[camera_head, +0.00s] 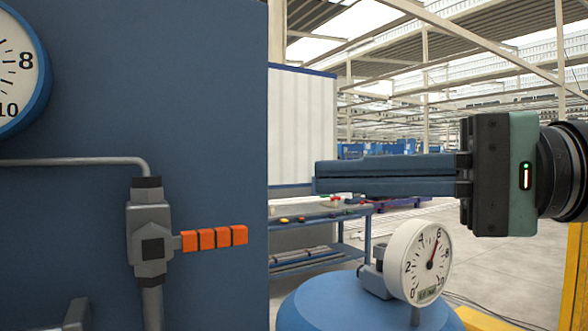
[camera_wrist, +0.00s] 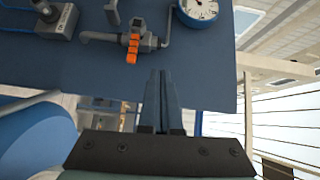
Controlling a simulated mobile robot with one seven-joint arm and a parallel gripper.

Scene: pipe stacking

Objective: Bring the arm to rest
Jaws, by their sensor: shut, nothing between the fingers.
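My gripper (camera_head: 318,177) is in the middle right of the head view, pointing left, with its two long blue-grey fingers together and nothing between them. In the wrist view my gripper (camera_wrist: 162,76) points up the picture, fingers shut, toward the blue panel. The fingertips are to the right of the panel's edge in the head view, in front of the hall background. I cannot tell the exact gap between the fingertips and the panel.
A blue panel (camera_head: 205,90) fills the left, carrying a grey valve (camera_head: 150,228) with an orange handle (camera_head: 215,238), a pipe and a large gauge (camera_head: 15,70). A white gauge (camera_head: 418,262) sits above a blue rounded body (camera_head: 330,305) below my gripper. A workbench (camera_head: 325,215) stands behind.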

